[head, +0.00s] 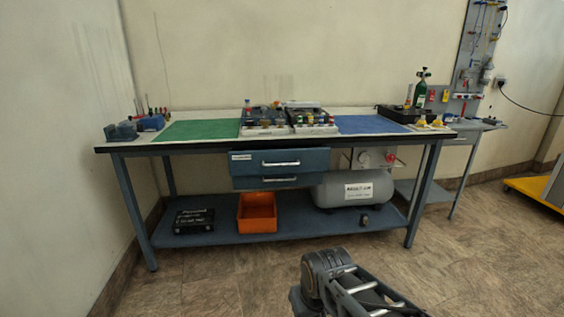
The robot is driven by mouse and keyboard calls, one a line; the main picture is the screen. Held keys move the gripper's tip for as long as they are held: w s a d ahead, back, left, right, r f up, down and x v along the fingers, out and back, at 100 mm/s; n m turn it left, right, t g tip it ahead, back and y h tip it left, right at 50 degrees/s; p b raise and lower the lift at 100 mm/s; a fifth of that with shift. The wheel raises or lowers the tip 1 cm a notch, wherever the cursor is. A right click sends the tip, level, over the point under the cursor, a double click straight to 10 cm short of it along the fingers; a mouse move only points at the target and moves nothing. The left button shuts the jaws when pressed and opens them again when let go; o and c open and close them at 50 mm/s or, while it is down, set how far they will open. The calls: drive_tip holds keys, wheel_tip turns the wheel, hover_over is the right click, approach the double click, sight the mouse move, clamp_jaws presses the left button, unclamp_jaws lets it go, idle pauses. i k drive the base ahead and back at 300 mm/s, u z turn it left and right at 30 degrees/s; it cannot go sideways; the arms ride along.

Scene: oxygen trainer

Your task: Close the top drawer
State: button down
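The blue top drawer (265,168) hangs under the middle of the workbench, with a pale bar handle (281,163) across its front. Its front looks larger and stands forward of the lower drawer (250,184), partly covering it, so the top drawer appears pulled out. How far is hard to tell from here. Part of my arm shows at the bottom of the head view, low over the floor and well apart from the drawers. My gripper cannot be made out in this view.
The workbench (210,147) carries a green mat (195,130), a blue mat (365,125) and equipment. Its lower shelf (230,233) holds a black case (194,221), an orange bin (257,225) and a grey tank (335,192). The floor (220,285) in front is clear.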

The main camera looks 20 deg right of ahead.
sight(281, 161)
drive_tip(key=u, duration=0.35)
drive_tip(key=i, duration=1.3)
drive_tip(key=z, duration=0.85)
